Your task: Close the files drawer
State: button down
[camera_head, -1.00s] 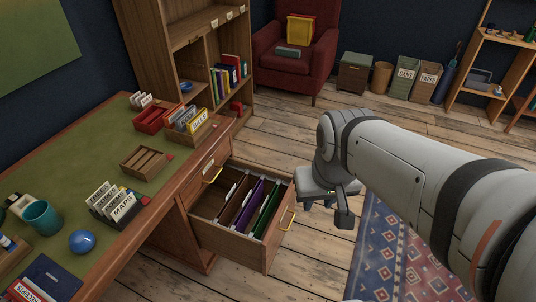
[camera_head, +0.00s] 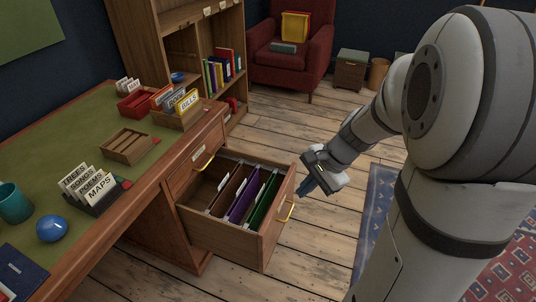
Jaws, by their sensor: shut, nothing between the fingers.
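The files drawer (camera_head: 237,238) is pulled out of the desk's right side, with brown, purple and green hanging files inside. My gripper (camera_head: 304,186) is shut and empty, just right of the drawer front near the handle's upper end. I cannot tell whether the fingertips touch the drawer front.
The desk (camera_head: 100,185) fills the left, with card boxes, a wooden tray, a teal cup and a blue ball on top. A bookcase (camera_head: 185,50) and red armchair (camera_head: 288,65) stand behind. Bare floor (camera_head: 310,255) lies right of the drawer, with a rug beyond.

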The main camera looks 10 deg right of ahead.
jog(key=w+d+f+m+t+y+b, duration=0.1)
jog(key=w+d+f+m+b, duration=0.25)
jog(key=f, duration=0.25)
jog(key=w+d+f+m+t+y+b, duration=0.1)
jog(key=w+d+f+m+b, duration=0.1)
jog(key=f+m, duration=0.3)
jog(key=w+d+f+m+t+y+b, duration=0.1)
jog(key=w+d+f+m+b, duration=0.15)
jog(key=f, duration=0.55)
jog(key=b, duration=0.4)
send_near(277, 207)
jog(key=shift+s+x, duration=0.2)
jog(key=shift+x, duration=2.75)
jog(key=shift+w+a+m, duration=0.1)
jog(key=shift+a+m, duration=0.05)
jog(key=shift+m, duration=0.15)
